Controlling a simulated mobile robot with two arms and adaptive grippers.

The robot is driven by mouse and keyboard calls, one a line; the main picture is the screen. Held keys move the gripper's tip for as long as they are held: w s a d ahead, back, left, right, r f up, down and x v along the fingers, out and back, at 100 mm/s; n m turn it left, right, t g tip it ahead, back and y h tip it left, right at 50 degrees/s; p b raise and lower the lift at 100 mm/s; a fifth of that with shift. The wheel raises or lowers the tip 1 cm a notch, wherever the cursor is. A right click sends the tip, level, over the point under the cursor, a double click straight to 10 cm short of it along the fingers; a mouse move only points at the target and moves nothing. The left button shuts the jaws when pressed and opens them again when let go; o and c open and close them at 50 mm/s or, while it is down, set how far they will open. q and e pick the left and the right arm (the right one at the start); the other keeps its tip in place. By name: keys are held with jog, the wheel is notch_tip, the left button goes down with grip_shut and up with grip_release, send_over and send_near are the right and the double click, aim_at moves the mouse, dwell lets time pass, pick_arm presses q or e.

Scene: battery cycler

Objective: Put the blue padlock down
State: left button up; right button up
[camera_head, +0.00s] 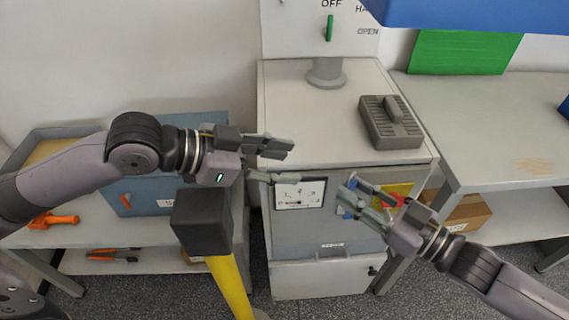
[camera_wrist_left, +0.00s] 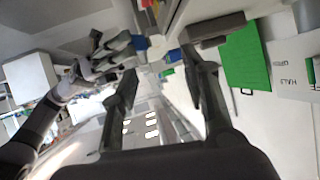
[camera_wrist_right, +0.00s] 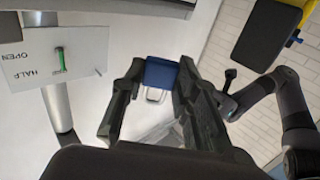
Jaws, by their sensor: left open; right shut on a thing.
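In the head view my right gripper (camera_head: 355,202) is in front of the cabinet's front face, and the padlock is mostly hidden by the fingers. A blue patch by the right gripper also shows in the left wrist view (camera_wrist_left: 141,43). My left gripper (camera_head: 274,162) is open and empty, left of the right gripper, near the cabinet's front top edge.
The grey cabinet (camera_head: 300,95) carries a dark grey ribbed block (camera_head: 390,122) and a post with a green handle (camera_head: 330,28). A black-headed, yellow-handled thing (camera_head: 203,222) stands in front at left. A pale bench (camera_head: 490,130) at right has free room on top.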

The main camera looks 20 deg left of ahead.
pick_arm(q)
jog(key=shift+h, duration=0.6)
jog(key=w+d+f, duration=0.1)
jog(key=d, duration=0.2)
jog(key=w+d+f, duration=0.1)
jog(key=d, duration=0.3)
jog(key=w+d, duration=0.1)
jog(key=d, duration=0.3)
jog(key=shift+f, duration=0.4)
jog(key=shift+c, duration=0.2)
grip_shut()
pick_arm(e)
jog(key=o, duration=1)
jog(key=shift+o, duration=0.2)
jog(key=shift+d, duration=0.1)
